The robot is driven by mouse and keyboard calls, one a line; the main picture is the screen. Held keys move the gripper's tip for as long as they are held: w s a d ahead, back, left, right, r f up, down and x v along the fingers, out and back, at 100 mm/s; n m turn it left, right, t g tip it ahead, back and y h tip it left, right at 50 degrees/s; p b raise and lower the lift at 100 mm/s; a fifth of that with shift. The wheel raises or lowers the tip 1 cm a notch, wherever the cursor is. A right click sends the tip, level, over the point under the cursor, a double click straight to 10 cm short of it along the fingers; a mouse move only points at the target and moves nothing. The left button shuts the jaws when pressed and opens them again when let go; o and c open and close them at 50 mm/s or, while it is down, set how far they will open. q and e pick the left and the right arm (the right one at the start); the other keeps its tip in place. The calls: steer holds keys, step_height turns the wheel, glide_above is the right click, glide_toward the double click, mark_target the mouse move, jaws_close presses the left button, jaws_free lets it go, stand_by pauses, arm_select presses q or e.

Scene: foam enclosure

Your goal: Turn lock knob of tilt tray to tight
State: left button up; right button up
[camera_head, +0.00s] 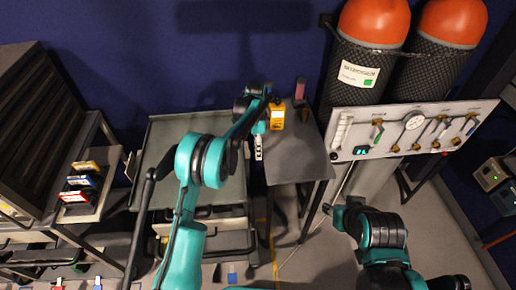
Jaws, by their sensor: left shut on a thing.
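The tilt tray appears to be the wide grey tray (168,150) with a raised rim, left of the middle. My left arm reaches across its right side. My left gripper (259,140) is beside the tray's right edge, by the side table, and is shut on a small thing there. This seems to be the lock knob, but the hand hides it and its setting cannot be read. A pale piece with dark marks shows at the fingertips. My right gripper (328,209) is away from the tray, at lower right; its fingers are too small to read.
A yellow device (277,115) and a pink-topped item (300,88) stand on the side table (298,155). A gauge panel (413,127) and orange-topped cylinders (375,20) are at right. A rack (90,200) with coloured boxes is at left.

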arm_select(q)
steer(key=shift+w+g+h+p, duration=0.15)
steer(key=shift+g+p, duration=0.15)
steer(key=shift+g, duration=0.35)
steer(key=shift+w+g+h+p, duration=0.15)
steer(key=shift+g+p, duration=0.15)
steer(key=shift+g, duration=0.35)
steer(key=shift+f, duration=0.1)
steer(key=o, duration=1.2)
steer(key=shift+c, duration=0.2)
step_height(320, 180, up, 10)
steer(key=shift+s+r, duration=0.1)
